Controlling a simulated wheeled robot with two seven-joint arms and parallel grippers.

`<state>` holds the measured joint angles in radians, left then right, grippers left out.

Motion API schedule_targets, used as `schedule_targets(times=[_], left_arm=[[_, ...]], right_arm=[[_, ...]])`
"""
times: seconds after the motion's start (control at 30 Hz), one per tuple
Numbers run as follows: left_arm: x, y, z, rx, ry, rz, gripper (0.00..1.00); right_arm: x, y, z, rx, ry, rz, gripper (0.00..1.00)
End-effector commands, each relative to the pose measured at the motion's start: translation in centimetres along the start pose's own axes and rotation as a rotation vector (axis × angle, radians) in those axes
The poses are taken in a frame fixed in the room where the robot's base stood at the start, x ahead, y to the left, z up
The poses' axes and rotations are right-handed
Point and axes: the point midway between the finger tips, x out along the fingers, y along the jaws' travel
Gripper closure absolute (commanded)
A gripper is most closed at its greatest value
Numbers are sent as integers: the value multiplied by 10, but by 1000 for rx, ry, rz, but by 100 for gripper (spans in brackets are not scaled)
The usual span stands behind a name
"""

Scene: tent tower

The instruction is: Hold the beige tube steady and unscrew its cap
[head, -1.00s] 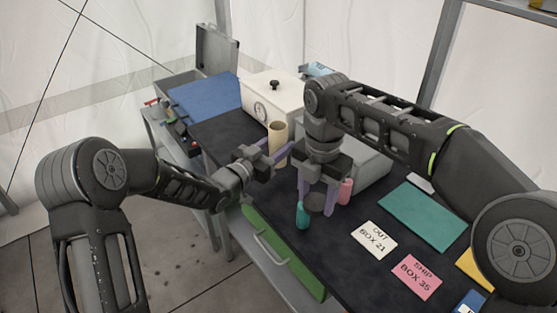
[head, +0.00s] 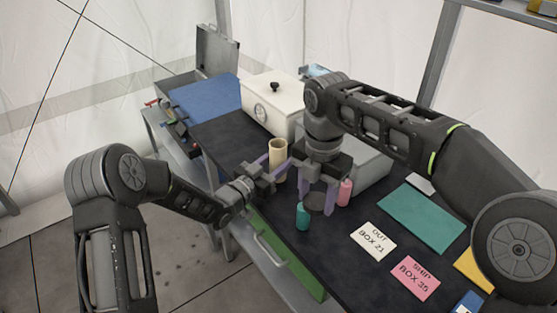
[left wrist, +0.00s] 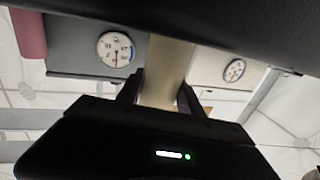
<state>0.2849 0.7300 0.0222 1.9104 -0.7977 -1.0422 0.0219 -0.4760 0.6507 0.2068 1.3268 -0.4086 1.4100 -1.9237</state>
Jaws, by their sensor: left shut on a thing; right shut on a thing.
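The beige tube (head: 278,151) is upright at the far side of the dark tabletop, and its upper end looks open. My left gripper (head: 276,164) is shut around the tube from the side. In the left wrist view the tube (left wrist: 165,72) stands between the two dark fingers. My right gripper (head: 318,199) points down, to the right of the tube and apart from it. It is shut on a dark grey round piece, which looks like the cap (head: 316,203).
A teal bottle (head: 303,216) stands just left of the right gripper, and a pink bottle (head: 345,193) just right of it. A white box with a dial (head: 274,96) stands behind the tube. A white card (head: 374,241) and a pink card (head: 415,278) lie nearer the front.

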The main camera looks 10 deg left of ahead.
Motion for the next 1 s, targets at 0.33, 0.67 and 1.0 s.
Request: schedule_targets(times=[0.33,0.67,1.0], left_arm=[[0,0,2,0,0,0,43],[0,0,2,0,0,0,35],[-24,-1,1,0,-1,-1,35]], right_arm=[[4,0,0,0,0,0,99],[4,0,0,0,0,0,99],[7,0,0,0,0,0,99]])
